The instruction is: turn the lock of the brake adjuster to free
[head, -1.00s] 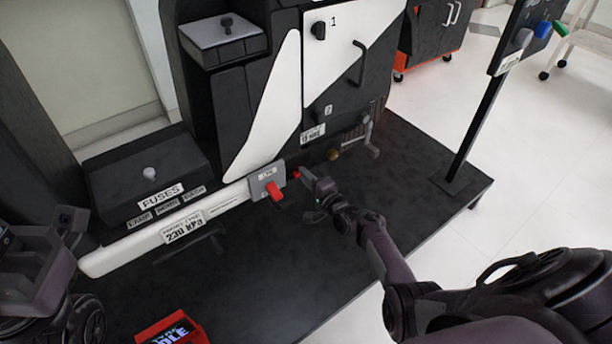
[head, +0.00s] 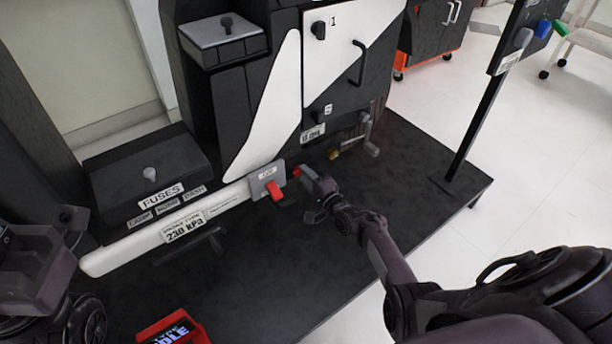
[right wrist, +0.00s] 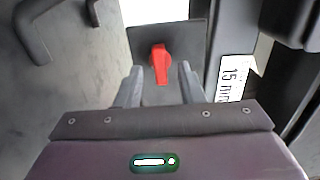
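A red lever (head: 274,188) sits on a grey plate (head: 265,178) at the right end of the white beam. The plate's small label is too small to read. The lever also shows in the right wrist view (right wrist: 160,64), standing upright on a dark plate, ahead of and between my fingers. My right gripper (head: 302,186) is open and empty, just right of the lever; no contact shows. Its fingers also show in the right wrist view (right wrist: 160,88). A small red spot shows by its fingertips. My left gripper (head: 36,232) is at the left edge, apparently open and empty.
A "15 mm" label (head: 312,132) and a crank (head: 369,135) are behind my right gripper. A fuse box (head: 150,170) stands left, a red tray (head: 172,328) at the front. A post (head: 470,120) rises right. Dark platform (head: 420,165) is bare between.

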